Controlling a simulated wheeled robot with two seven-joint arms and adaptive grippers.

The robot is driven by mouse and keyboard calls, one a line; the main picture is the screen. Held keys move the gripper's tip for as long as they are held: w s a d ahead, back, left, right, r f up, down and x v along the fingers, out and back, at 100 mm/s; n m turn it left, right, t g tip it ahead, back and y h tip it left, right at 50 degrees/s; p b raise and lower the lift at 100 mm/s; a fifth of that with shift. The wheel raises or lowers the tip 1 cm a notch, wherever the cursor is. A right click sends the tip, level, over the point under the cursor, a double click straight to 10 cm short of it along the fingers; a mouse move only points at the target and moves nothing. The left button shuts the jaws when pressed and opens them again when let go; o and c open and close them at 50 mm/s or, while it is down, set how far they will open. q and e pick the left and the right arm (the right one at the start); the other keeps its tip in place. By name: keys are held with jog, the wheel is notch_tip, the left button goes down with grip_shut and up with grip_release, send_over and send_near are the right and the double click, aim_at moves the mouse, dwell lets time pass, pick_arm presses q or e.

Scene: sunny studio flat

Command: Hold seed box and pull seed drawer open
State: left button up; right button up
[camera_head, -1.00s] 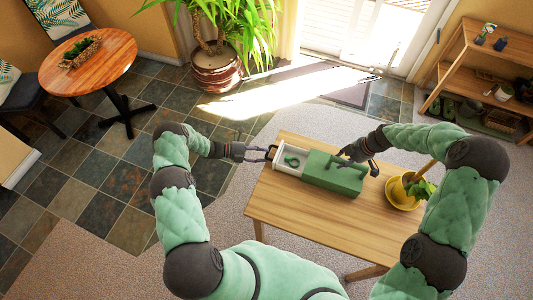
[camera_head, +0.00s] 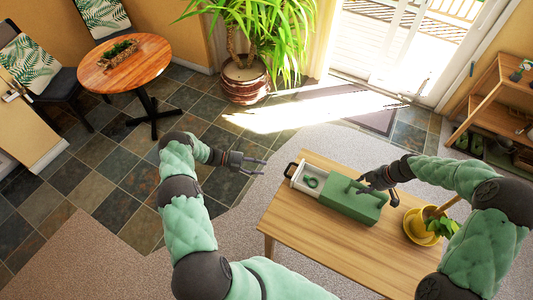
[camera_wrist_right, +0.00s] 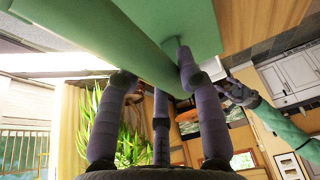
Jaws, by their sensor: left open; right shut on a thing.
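The green seed box (camera_head: 352,206) sits on the wooden table. Its white seed drawer (camera_head: 308,181) is pulled out to the left, with a dark handle (camera_head: 290,170) at its outer end and a small green item (camera_head: 312,182) inside. My right gripper (camera_head: 366,184) is shut on the seed box at its top. In the right wrist view the green box (camera_wrist_right: 120,35) fills the top, with my fingers (camera_wrist_right: 160,95) against it. My left gripper (camera_head: 262,167) is open and empty, left of the drawer handle and apart from it.
The wooden table (camera_head: 310,235) has clear room in front of the box. A yellow pot (camera_head: 420,228) with a plant stands at its right. A round table (camera_head: 124,62), a large potted plant (camera_head: 245,80) and a shelf (camera_head: 490,105) stand farther off.

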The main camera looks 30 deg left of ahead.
jog(key=o, duration=1.1)
jog(key=shift+o, duration=0.2)
jog(key=shift+r, duration=0.1)
jog(key=v, duration=1.1)
jog(key=shift+d+r, duration=0.25)
jog(key=shift+r, duration=0.1)
jog(key=o, duration=0.5)
jog(key=p+v, duration=0.3)
jog(key=v, duration=0.5)
